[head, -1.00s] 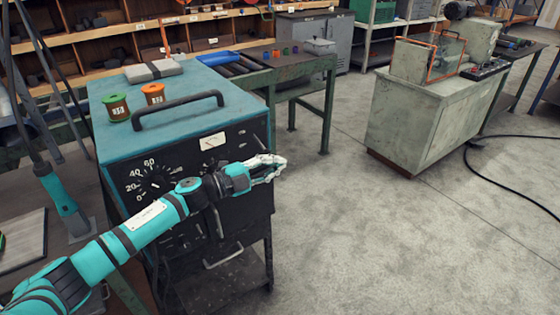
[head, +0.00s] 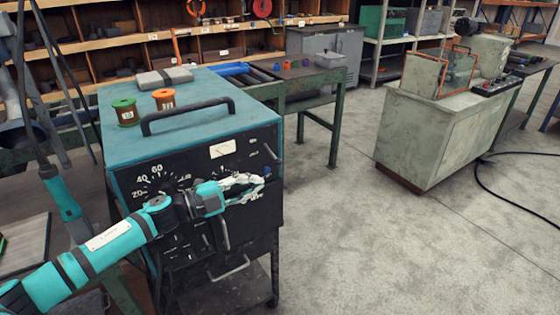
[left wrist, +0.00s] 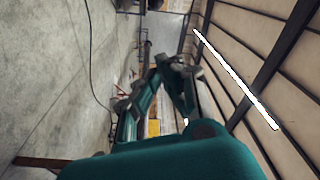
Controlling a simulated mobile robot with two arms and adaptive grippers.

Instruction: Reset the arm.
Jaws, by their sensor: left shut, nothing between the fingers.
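My left gripper (head: 258,184) is at the end of the teal arm that comes in from the left in the head view. It is shut and empty, in front of the dark front panel of the welding-machine-like cabinet (head: 195,85). I cannot tell whether it touches the panel. In the left wrist view a teal arm link of mine fills the bottom, and a folded teal arm shows beyond it. I cannot make out a right gripper there.
A green spool (head: 125,111) and an orange spool (head: 164,99) stand on the cabinet beside its black handle (head: 188,114). A green-legged bench (head: 334,130) is behind. A grey machine (head: 425,135) stands at the right. The floor between is clear.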

